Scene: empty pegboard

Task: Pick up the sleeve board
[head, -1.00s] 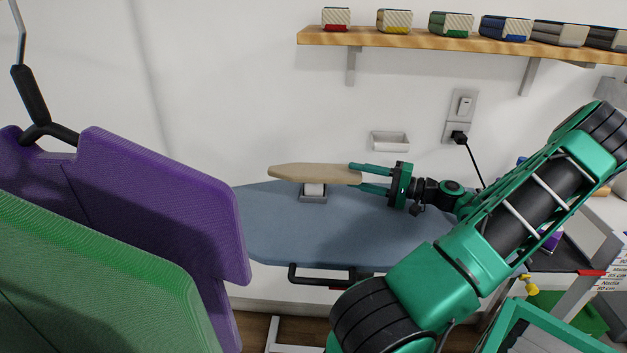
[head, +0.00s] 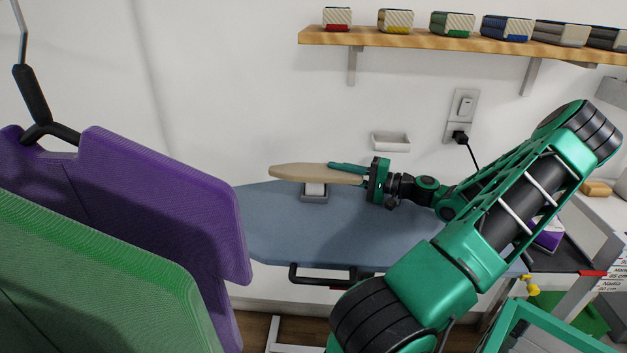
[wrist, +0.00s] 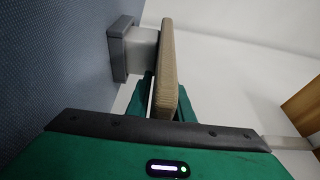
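The sleeve board, a narrow beige padded board (head: 300,171) on a grey stand (head: 314,193), stands on the blue ironing board (head: 270,225). It also shows in the wrist view as an edge-on tan slab (wrist: 168,65) with its pale post and grey base (wrist: 120,48). My gripper (head: 352,172) is at the board's right end, with one finger along its top side; the lower finger is mostly hidden. In the wrist view the board's end lies between my green fingers (wrist: 160,100). A slim gap seems to show beside the left finger, so the fingers look open around it.
A purple board (head: 165,190) and a green board (head: 90,270) hang close on the left. A wooden shelf (head: 400,40) with folded cloths is on the wall above. A small white wall tray (head: 390,141) and a plugged socket (head: 460,130) sit behind my arm.

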